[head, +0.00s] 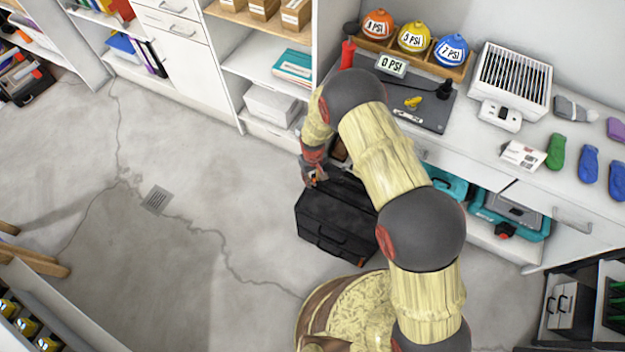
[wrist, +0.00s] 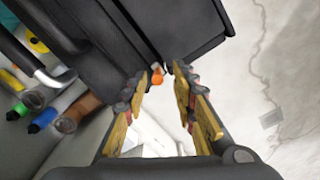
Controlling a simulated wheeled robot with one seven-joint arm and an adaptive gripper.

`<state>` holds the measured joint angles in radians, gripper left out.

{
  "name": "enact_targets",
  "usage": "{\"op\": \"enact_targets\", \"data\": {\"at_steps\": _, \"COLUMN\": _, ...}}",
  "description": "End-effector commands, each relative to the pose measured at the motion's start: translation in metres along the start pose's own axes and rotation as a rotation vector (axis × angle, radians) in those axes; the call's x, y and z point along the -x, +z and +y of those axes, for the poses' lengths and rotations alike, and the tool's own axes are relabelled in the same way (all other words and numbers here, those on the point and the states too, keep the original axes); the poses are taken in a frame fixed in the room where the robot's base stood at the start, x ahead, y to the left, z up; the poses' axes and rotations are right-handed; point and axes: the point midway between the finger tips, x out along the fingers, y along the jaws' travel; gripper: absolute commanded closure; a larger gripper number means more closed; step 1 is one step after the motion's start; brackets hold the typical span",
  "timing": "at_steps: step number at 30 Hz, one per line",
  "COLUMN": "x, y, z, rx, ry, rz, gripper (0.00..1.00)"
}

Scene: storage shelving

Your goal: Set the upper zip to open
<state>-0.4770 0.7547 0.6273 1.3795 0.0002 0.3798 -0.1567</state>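A black bag or case (head: 335,222) stands on the floor below the workbench, with a handle on its front face. My gripper (head: 318,178) is at its top left edge, with my arm covering part of the bag. In the wrist view, the black bag (wrist: 190,25) fills the top, split by a dark seam. A small orange piece (wrist: 157,76), possibly a zip pull, shows between my fingertips. My gripper (wrist: 160,84) is open there, with a gap between its fingers. I cannot tell whether either finger touches the orange piece.
Tools with coloured ends (wrist: 45,118) lie left of my fingers in the wrist view, beside a metal bar. The workbench (head: 480,150) stands close behind the bag, and white shelves (head: 262,75) are at the back. The floor (head: 130,255) to the left is clear.

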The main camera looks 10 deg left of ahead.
Motion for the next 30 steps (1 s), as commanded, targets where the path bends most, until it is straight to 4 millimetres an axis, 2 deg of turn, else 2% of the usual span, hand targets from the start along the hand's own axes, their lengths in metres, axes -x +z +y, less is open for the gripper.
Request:
{"op": "enact_targets", "data": {"at_steps": 9, "x": 0.066, "y": -0.002, "z": -0.001, "rx": 0.001, "ry": 0.001, "rz": 0.004, "gripper": 0.73}}
{"op": "enact_targets", "data": {"at_steps": 15, "x": 0.093, "y": -0.002, "z": -0.001, "rx": 0.001, "ry": 0.0, "rz": 0.003, "gripper": 0.73}}
{"op": "enact_targets", "data": {"at_steps": 21, "x": 0.102, "y": -0.001, "z": -0.001, "rx": 0.001, "ry": 0.0, "rz": 0.001, "gripper": 0.73}}
{"op": "enact_targets", "data": {"at_steps": 30, "x": 0.102, "y": -0.001, "z": -0.001, "rx": 0.001, "ry": 0.0, "rz": 0.001, "gripper": 0.73}}
